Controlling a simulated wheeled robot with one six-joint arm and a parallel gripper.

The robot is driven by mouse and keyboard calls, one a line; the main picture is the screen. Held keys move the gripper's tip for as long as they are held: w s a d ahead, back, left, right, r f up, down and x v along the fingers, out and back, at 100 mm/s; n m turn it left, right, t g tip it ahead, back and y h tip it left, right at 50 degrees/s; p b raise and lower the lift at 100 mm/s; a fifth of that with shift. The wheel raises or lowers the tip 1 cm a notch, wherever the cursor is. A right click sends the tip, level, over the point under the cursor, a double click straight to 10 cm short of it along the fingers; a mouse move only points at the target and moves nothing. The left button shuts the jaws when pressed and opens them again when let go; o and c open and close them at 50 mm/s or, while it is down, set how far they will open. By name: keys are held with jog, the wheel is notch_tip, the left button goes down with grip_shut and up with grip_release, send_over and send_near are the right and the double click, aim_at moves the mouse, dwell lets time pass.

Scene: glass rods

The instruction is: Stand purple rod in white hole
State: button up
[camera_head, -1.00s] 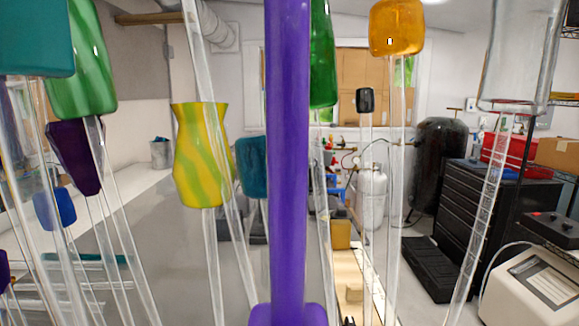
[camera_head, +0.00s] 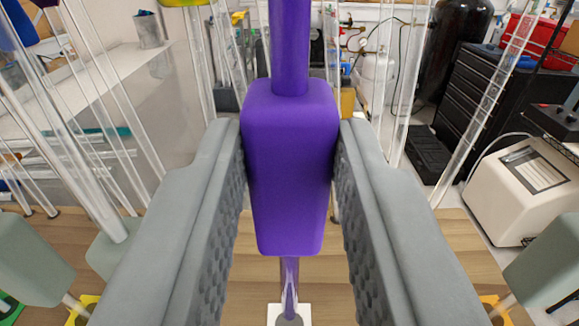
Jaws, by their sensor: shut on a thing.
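The purple rod (camera_head: 288,170) stands about upright in the middle of the view. It has a thick tapered block with a slim shaft above and a thinner, glassy purple stem below. My gripper (camera_head: 289,180) has grey, dimpled fingers on both sides of the block and is shut on it. A white square (camera_head: 275,312) shows at the bottom edge, under and around the lower end of the stem. A grey piece is at that end. The frame cuts this part off, so I cannot tell whether the stem is in the hole.
Clear glass rods stand close by on the left (camera_head: 85,150) and right (camera_head: 490,100). Pale grey-green blocks (camera_head: 28,262) flank both lower sides, with yellow pieces (camera_head: 82,308) below. A wooden surface (camera_head: 455,240) lies underneath. A white machine (camera_head: 530,190) stands at the right.

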aim_at(289, 267)
jog(key=shift+f, duration=3.6)
jog(key=o, duration=1.1)
jog(key=shift+s, duration=0.1)
jog(key=s+f, duration=0.3)
jog(key=s, duration=3.2)
jog(key=shift+g, duration=0.3)
jog(key=s+f, duration=0.3)
jog(key=s, duration=0.2)
jog(key=s+f, duration=0.3)
jog(key=s, duration=0.2)
jog(key=s+f, duration=0.3)
jog(key=s, duration=0.2)
jog(key=shift+s+f, duration=0.3)
